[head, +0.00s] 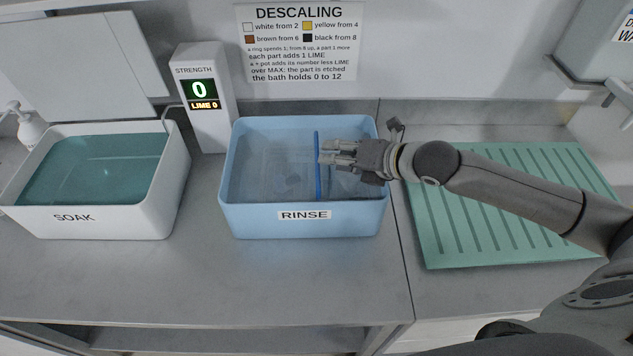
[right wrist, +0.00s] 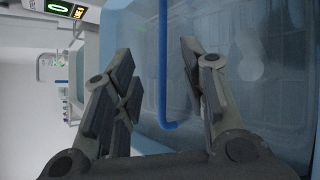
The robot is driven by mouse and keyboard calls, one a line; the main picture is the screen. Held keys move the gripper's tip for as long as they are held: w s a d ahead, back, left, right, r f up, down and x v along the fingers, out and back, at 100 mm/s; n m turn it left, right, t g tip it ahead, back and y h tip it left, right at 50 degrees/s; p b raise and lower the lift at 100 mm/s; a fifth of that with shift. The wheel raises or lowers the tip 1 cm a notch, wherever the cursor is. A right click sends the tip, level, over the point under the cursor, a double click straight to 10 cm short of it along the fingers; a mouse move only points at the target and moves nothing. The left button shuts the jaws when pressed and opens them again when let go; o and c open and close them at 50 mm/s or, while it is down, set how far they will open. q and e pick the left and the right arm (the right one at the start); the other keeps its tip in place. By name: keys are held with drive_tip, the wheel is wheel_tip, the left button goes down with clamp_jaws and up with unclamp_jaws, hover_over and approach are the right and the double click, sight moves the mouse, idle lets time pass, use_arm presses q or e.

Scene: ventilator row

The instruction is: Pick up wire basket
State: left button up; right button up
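The wire basket appears to sit in the blue RINSE tub (head: 303,227). Its blue handle bar (head: 317,168) stands above the tub's inside, and only faint grid lines show below it. My right gripper (head: 327,153) reaches over the tub from the right, with its fingertips close to the handle. In the right wrist view, the gripper (right wrist: 156,55) is open, and the blue handle (right wrist: 163,75) passes between its fingers. A clear gap shows on both sides of the handle. My left gripper is not in view.
The white SOAK tub (head: 110,216) with teal liquid stands at the left. The strength meter (head: 205,125) reads 0 behind, between the tubs. A green ribbed drain mat (head: 500,256) lies at the right, under my right arm. The counter front is clear.

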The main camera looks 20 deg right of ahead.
sight(317, 157)
drive_tip(key=p+x, duration=0.2)
drive_tip(key=x, duration=0.2)
drive_tip(key=shift+s+a, duration=0.15)
drive_tip(key=shift+a, duration=0.05)
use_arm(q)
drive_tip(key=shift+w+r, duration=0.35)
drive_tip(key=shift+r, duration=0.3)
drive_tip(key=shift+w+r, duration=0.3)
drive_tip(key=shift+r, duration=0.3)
use_arm(e)
drive_tip(key=shift+w+a+f, duration=0.2)
drive_tip(key=shift+w+f, duration=0.1)
drive_tip(key=shift+f, duration=0.1)
clamp_jaws()
drive_tip(key=shift+s, duration=0.15)
